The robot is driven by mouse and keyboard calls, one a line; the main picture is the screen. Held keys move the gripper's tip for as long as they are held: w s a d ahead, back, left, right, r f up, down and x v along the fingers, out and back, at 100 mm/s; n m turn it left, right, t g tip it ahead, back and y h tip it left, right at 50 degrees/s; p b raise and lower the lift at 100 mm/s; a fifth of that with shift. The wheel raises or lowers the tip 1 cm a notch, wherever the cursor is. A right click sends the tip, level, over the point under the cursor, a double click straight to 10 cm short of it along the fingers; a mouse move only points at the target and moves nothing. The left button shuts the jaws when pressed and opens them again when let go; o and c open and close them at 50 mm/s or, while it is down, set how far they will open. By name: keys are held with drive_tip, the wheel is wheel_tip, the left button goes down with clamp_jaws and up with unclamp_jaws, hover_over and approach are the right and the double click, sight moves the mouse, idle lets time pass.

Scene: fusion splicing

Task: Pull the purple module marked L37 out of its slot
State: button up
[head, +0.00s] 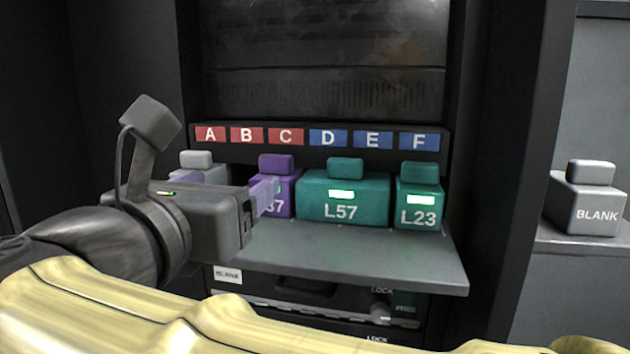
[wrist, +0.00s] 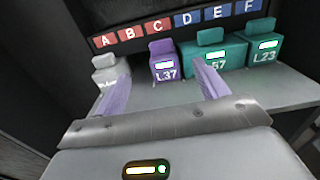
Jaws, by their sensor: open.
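The purple module marked L37 (wrist: 165,64) sits in the rack under the red label C, with a raised tab on top and a lit white panel. In the head view the purple module (head: 283,192) is partly hidden behind my gripper (head: 232,190). In the wrist view my gripper (wrist: 160,90) is open, its two pale violet fingers spread wide. The module stands beyond the fingertips and between them, closer to the right finger. Nothing is held. In the wrist view the right finger covers part of the L57 label.
The teal L57 module (head: 343,198) stands right of L37, with the teal L23 module (head: 419,204) beyond it. A grey module (wrist: 110,72) stands to the left. A grey shelf (head: 350,255) juts out in front. A BLANK module (head: 590,205) rests on a side ledge.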

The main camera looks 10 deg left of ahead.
sight(274, 158)
drive_tip(key=shift+w, duration=0.15)
drive_tip(key=w+p, duration=0.3)
drive_tip(key=w, duration=0.2)
drive_tip(key=w+d+p, duration=0.1)
drive_tip(key=w+p, duration=0.2)
drive_tip(key=w, duration=0.3)
drive_tip(key=w+p, duration=0.2)
drive_tip(key=w, duration=0.3)
drive_tip(key=shift+w+d+r+p, duration=0.15)
drive_tip(key=shift+w+d+p, duration=0.1)
drive_tip(key=shift+p, duration=0.15)
drive_tip(key=shift+w, duration=0.4)
drive_tip(key=shift+c, duration=0.2)
drive_tip(key=c, duration=1.2)
drive_tip(key=shift+o, duration=0.2)
drive_tip(key=shift+f, duration=0.2)
